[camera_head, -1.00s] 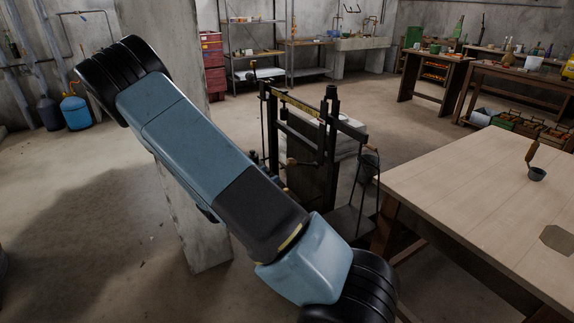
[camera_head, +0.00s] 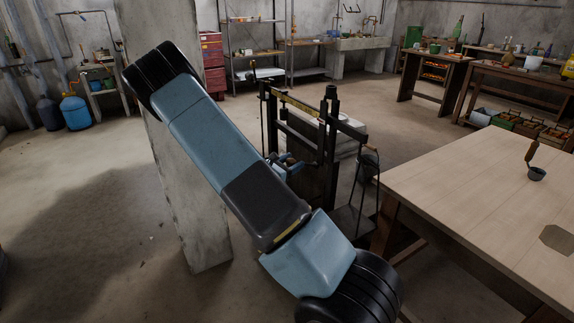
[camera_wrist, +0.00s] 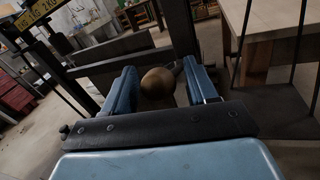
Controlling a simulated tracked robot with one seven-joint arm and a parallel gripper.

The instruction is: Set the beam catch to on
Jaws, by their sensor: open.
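The beam scale (camera_head: 330,150) is a dark upright metal frame standing on the floor left of the wooden table. Its yellow marked beam (camera_head: 300,104) runs across the top, and part of it shows at the upper left of the wrist view (camera_wrist: 28,15). A round brown knob (camera_wrist: 158,84), apparently the catch handle, sits between my two blue fingers in the wrist view. My gripper (camera_wrist: 160,68) is open around the knob, with a visible gap on the right side. In the head view my gripper (camera_head: 287,164) is at the scale's frame and hides the knob.
A concrete pillar (camera_head: 190,210) stands close to my arm on the left. Open floor lies to the left.

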